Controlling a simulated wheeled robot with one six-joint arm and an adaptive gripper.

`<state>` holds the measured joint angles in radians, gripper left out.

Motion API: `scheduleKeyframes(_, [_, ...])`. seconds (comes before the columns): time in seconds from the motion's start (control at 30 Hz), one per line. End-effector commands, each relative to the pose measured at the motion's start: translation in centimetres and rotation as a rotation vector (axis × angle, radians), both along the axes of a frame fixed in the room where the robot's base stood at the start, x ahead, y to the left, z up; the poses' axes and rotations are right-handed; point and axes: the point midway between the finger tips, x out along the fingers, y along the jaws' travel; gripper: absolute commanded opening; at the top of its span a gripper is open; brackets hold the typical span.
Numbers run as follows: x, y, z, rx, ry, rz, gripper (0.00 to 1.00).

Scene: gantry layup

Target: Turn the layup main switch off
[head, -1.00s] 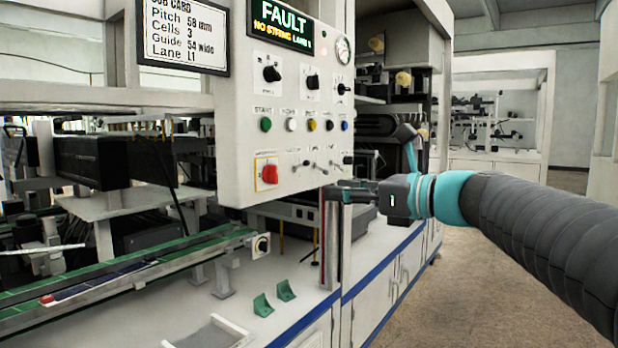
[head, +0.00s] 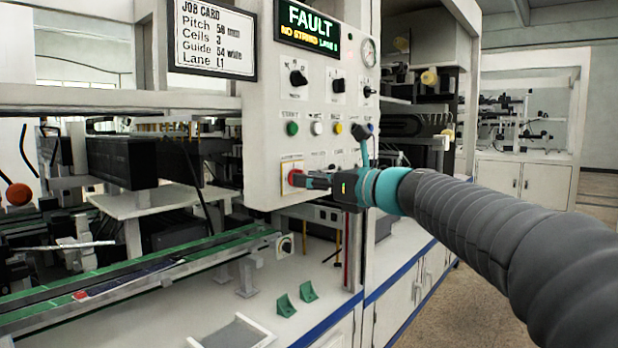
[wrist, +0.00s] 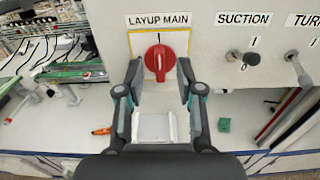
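The layup main switch (wrist: 159,60) is a red rotary knob on a yellow-edged plate, under a label reading LAYUP MAIN (wrist: 158,20) in the wrist view. Its raised grip looks upright. In the head view the red switch (head: 293,177) shows at the lower left of the white control panel (head: 262,130), partly hidden by my gripper. My gripper (wrist: 160,68) is open, with one finger on each side of the knob in the wrist view. In the head view my gripper (head: 308,180) is right at the switch; I cannot tell whether it touches.
A SUCTION toggle (wrist: 242,57) and another toggle (wrist: 298,68) sit right of the switch. Buttons, including a green one (head: 292,128), are above. A display (head: 308,25) reads FAULT.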

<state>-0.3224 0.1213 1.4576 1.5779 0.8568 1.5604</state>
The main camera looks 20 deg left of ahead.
Motion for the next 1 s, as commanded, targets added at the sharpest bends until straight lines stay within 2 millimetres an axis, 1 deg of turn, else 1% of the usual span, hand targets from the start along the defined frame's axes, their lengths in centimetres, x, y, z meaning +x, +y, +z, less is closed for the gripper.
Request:
scheduleKeyframes(0.03, [0.13, 0.40, 0.02, 0.000, 0.000, 0.001, 0.36])
scheduleKeyframes(0.13, [0.30, 0.74, 0.02, 0.000, 0.000, -0.001, 0.36])
scheduleKeyframes(0.4, [0.35, 0.82, 0.00, 0.000, 0.000, -0.001, 0.36])
scheduleKeyframes(0.43, [0.36, 0.81, 0.00, 0.000, 0.000, -0.001, 0.34])
scheduleKeyframes(0.47, [0.35, 0.81, 0.00, 0.000, 0.000, -0.001, 0.26])
scheduleKeyframes(0.5, [0.35, 0.81, 0.00, 0.000, 0.000, -0.001, 0.16])
scheduleKeyframes(0.57, [0.35, 0.80, 0.00, 0.000, 0.000, -0.001, 0.01])
scheduleKeyframes(0.6, [0.35, 0.80, 0.00, 0.000, 0.000, -0.001, 0.00])
scheduleKeyframes(1.0, [0.31, 0.82, -0.14, -0.014, -0.033, 0.000, 0.00])
